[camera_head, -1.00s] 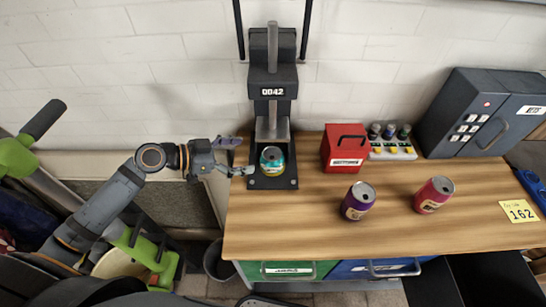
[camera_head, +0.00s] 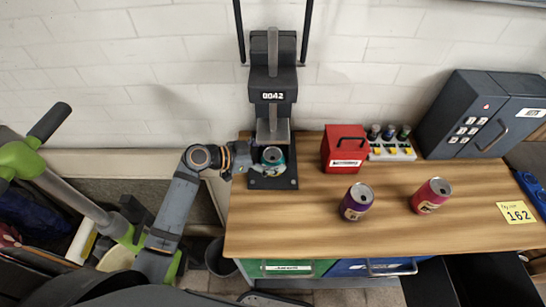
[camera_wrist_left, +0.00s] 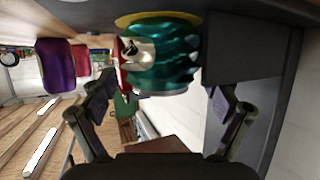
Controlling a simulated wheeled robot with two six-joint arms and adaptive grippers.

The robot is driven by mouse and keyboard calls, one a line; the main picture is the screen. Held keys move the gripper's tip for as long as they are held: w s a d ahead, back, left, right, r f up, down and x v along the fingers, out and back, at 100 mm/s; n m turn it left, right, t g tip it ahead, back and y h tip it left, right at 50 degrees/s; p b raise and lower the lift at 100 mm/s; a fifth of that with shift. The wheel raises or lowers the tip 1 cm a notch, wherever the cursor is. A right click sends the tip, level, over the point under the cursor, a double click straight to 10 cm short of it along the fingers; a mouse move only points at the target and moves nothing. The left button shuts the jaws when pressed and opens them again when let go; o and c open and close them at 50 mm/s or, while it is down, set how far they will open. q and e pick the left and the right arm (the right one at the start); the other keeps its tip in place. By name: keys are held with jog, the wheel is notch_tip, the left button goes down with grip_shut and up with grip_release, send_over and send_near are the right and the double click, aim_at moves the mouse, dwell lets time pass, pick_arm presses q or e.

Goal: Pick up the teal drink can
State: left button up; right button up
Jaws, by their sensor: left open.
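The teal drink can (camera_head: 272,158) stands upright on the dark base of the black press on the wooden bench. My left gripper (camera_head: 257,160) has come in from the left and is at the can's left side. In the left wrist view the can (camera_wrist_left: 165,55) appears large and dented, between the two spread fingers of my open left gripper (camera_wrist_left: 165,100). The fingertips are on either side of it, and I cannot tell whether they touch it. My right gripper is not in view.
The press (camera_head: 273,95) rises behind and above the can. A red box (camera_head: 343,150), a purple can (camera_head: 357,201) and a red can (camera_head: 432,195) stand to the right. A dark safe (camera_head: 481,115) is at the back right. The front middle of the bench is clear.

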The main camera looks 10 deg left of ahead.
pick_arm(q)
jog(key=shift+w+d+f, duration=0.1)
jog(key=shift+w+f, duration=0.05)
jog(key=c, duration=0.9)
